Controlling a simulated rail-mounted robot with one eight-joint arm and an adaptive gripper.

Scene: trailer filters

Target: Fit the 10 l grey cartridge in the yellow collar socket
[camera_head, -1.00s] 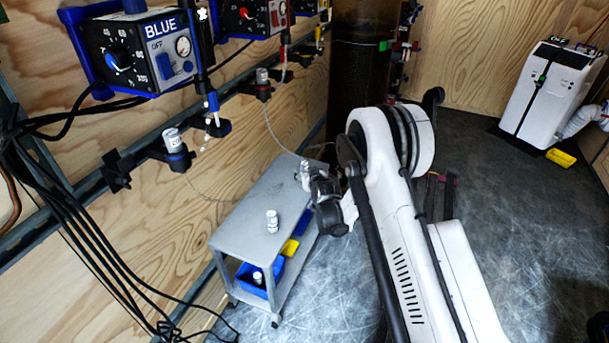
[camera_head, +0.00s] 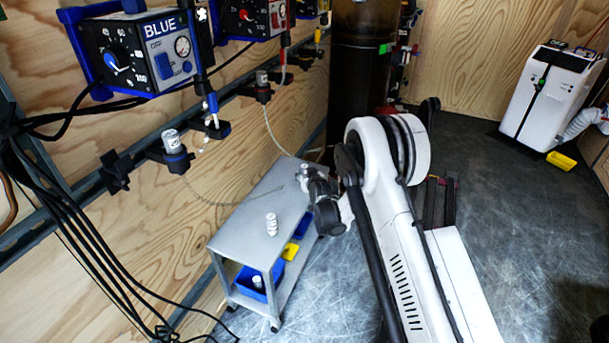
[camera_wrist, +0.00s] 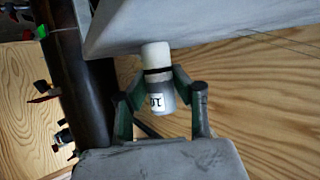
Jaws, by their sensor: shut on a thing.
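My gripper (camera_wrist: 158,100) is shut on a small cartridge (camera_wrist: 156,76) with a white end, a dark band and a grey body with a partly readable "10" label. In the head view my gripper (camera_head: 310,190) is over the far end of the grey cart, and the cartridge (camera_head: 304,168) is partly hidden by it. A small yellow part (camera_head: 319,38) shows on the wall rail at the top; the yellow collar socket itself cannot be made out clearly there.
Another cartridge (camera_head: 271,224) stands on the grey cart (camera_head: 240,230). One more (camera_head: 257,281) is in the blue bin (camera_head: 240,282) below. Filled holders (camera_head: 178,160) (camera_head: 263,93) line the rail under the blue and red boxes. A dark column (camera_head: 355,90) stands behind my arm.

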